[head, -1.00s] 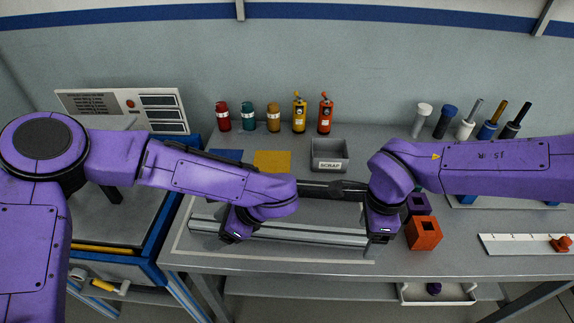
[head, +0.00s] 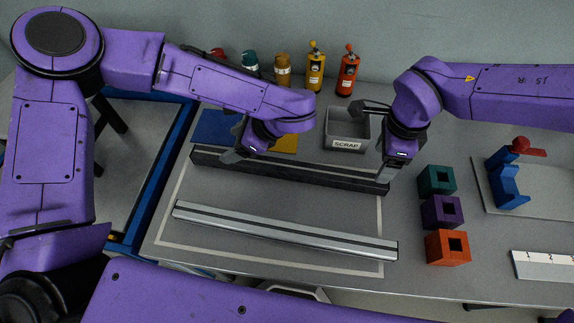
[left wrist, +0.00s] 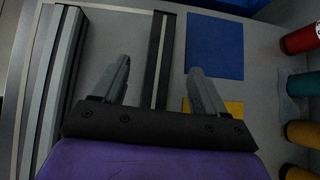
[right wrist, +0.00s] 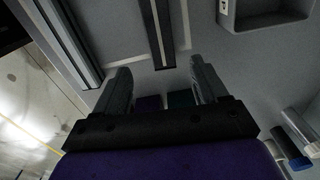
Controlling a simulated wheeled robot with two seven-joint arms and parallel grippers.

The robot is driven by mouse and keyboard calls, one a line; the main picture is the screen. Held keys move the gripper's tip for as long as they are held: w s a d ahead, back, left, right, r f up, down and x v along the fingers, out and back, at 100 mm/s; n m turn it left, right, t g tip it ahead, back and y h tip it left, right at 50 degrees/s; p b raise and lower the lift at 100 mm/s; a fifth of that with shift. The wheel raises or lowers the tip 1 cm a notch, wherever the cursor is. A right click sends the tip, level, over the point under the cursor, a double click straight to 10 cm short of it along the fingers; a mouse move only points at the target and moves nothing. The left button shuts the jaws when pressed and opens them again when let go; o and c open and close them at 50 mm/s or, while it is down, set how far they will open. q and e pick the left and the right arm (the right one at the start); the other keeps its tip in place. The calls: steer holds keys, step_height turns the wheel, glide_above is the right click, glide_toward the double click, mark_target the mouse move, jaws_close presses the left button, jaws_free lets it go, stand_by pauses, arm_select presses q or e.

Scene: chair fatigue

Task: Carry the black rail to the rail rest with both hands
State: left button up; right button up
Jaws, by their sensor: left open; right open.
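The black rail (head: 310,174) lies lengthwise across the back part of the table, behind a separate silver rail (head: 285,231). My left gripper (head: 238,154) is open over the black rail's left part. In the left wrist view the black rail (left wrist: 157,65) runs between the open fingers (left wrist: 160,78). My right gripper (head: 388,172) is open at the black rail's right end. I cannot clearly identify the rail rest.
A grey scrap bin (head: 347,130) stands close behind the right gripper. Teal (head: 436,181), purple (head: 441,212) and orange (head: 447,247) blocks stand to the right. Several bottles (head: 315,68) line the back. A blue fixture (head: 507,180) is at far right.

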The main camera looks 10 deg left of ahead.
mark_target(215, 154)
arm_select(q)
steer(key=x, duration=1)
steer(key=shift+w+a+f, duration=0.15)
steer(key=shift+a+f, duration=0.05)
steer(key=shift+f, duration=0.05)
arm_select(e)
step_height(215, 154, down, 11)
steer(key=shift+w+r, duration=0.15)
arm_select(q)
jaws_close()
arm_select(e)
jaws_close()
arm_select(q)
steer(key=shift+r, duration=0.1)
arm_select(e)
steer(key=shift+r, duration=0.1)
